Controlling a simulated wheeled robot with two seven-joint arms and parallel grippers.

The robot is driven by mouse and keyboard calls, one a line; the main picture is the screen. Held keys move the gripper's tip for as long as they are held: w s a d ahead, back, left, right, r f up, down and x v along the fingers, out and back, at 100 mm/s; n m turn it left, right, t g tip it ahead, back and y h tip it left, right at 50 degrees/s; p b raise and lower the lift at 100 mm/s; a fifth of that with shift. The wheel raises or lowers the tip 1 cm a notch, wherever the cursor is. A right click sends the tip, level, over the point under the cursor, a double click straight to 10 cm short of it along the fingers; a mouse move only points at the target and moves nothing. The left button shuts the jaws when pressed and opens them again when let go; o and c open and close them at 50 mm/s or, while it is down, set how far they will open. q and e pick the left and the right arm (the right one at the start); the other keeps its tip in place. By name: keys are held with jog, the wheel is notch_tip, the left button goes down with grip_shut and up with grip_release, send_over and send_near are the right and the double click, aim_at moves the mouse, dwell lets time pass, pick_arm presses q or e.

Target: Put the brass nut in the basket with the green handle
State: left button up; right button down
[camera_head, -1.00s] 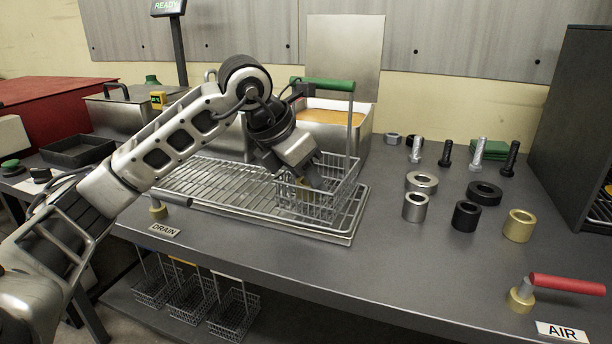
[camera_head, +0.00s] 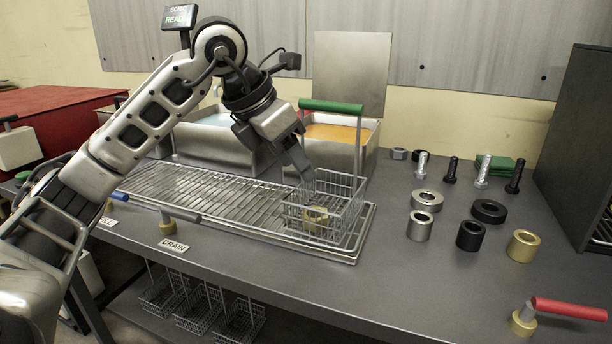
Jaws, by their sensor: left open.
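The basket (camera_head: 340,226) is a wire basket with a green handle (camera_head: 331,107) on a tall post. It stands on the right end of the wire drain rack. A brass nut (camera_head: 315,217) lies inside it, seen through the wires. My left gripper (camera_head: 308,176) is open, above the basket's left rim and over the brass nut, apart from it. Its far finger is partly hidden. My right gripper is not in view.
The drain rack (camera_head: 196,198) has free room left of the basket. Two open metal tanks stand behind, one with orange liquid (camera_head: 331,133). At right are bolts, a black ring (camera_head: 488,211), steel sleeves, a brass sleeve (camera_head: 522,246) and a red-handled valve (camera_head: 568,309).

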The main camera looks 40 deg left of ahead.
pick_arm(q)
jog(key=v, duration=0.3)
jog(key=shift+s+r, duration=0.15)
jog(key=shift+r, duration=0.15)
jog(key=shift+a, duration=0.1)
